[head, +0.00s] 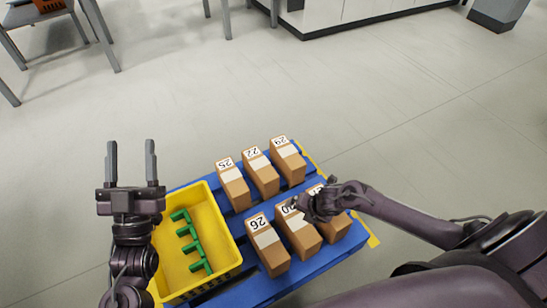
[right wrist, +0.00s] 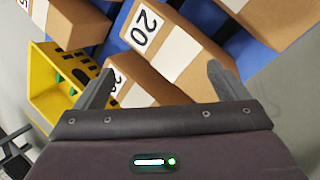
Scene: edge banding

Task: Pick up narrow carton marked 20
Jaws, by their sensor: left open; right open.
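The narrow carton marked 20 (head: 304,239) stands in the middle of the front row on the blue pallet (head: 246,292). It is brown with a white band and a white number label. In the right wrist view the carton marked 20 (right wrist: 185,50) lies across the space between my fingertips, its label near the top. My right gripper (right wrist: 162,75) is open and over this carton; in the head view its hand hides part of the label. I cannot tell how far the fingers reach down its sides. My left gripper (head: 131,150) is open and empty, left of the yellow crate.
The carton marked 26 (head: 268,249) stands close on the left, another carton (head: 336,229) close on the right. Cartons 25 (head: 233,187), 22 (head: 262,176) and 29 (head: 288,162) form the back row. A yellow crate (head: 222,225) holds a green rack (head: 191,241).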

